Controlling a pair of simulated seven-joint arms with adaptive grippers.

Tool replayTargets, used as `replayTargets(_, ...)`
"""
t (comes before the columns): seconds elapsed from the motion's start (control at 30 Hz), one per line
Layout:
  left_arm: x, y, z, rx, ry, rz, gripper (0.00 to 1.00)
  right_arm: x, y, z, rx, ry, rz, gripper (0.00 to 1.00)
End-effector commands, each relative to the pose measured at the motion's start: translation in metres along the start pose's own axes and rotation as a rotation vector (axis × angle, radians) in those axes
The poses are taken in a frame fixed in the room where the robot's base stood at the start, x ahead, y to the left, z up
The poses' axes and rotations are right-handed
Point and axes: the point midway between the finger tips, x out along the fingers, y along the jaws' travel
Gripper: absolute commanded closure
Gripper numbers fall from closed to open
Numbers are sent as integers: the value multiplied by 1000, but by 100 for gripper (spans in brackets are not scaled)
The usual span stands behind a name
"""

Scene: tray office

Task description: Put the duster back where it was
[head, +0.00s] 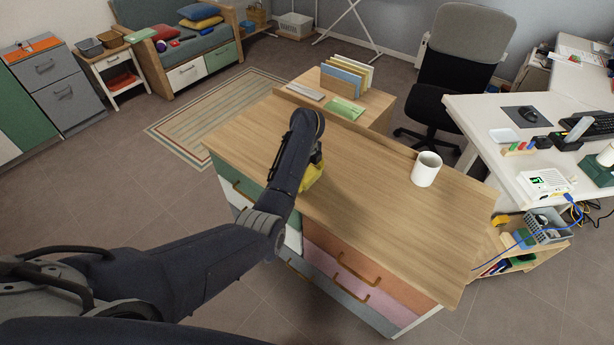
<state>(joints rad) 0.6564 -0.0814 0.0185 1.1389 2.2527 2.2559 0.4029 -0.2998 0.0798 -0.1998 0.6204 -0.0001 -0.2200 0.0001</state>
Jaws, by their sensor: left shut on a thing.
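My left arm reaches over the wooden top of the drawer cabinet (375,205). Its left gripper (317,157) points down near the left part of the top and is mostly hidden behind my own forearm. It is shut on a yellow thing, which looks like the duster (313,176); only part of it shows, beside the arm. I cannot tell whether the duster touches the top. My right gripper is not in view.
A white mug (426,169) stands on the top to the right, with bare wood around it. Behind is a lower wooden surface with file folders (350,77) and a green item (345,108). A white desk (500,125) and black chair (450,75) are at the right.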

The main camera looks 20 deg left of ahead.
Motion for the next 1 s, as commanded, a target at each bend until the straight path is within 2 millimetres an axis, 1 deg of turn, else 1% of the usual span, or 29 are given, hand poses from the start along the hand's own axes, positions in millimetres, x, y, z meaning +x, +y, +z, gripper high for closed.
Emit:
replayTargets(0.27, 2, 0, 0, -1, 1, 0, 51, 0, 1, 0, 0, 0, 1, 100)
replayTargets(0.3, 3, 0, 0, -1, 1, 0, 12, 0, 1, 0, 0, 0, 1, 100)
replayTargets(0.4, 2, 0, 0, -1, 0, 0, 0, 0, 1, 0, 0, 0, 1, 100)
replayTargets(0.77, -1, 0, 1, 0, -2, -1, 0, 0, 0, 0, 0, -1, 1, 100)
replayTargets(0.87, -11, -1, 1, -1, -3, -2, 0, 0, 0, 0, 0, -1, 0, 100)
replayTargets(1.0, -31, -1, 1, -2, -2, -4, 0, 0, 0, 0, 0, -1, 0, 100)
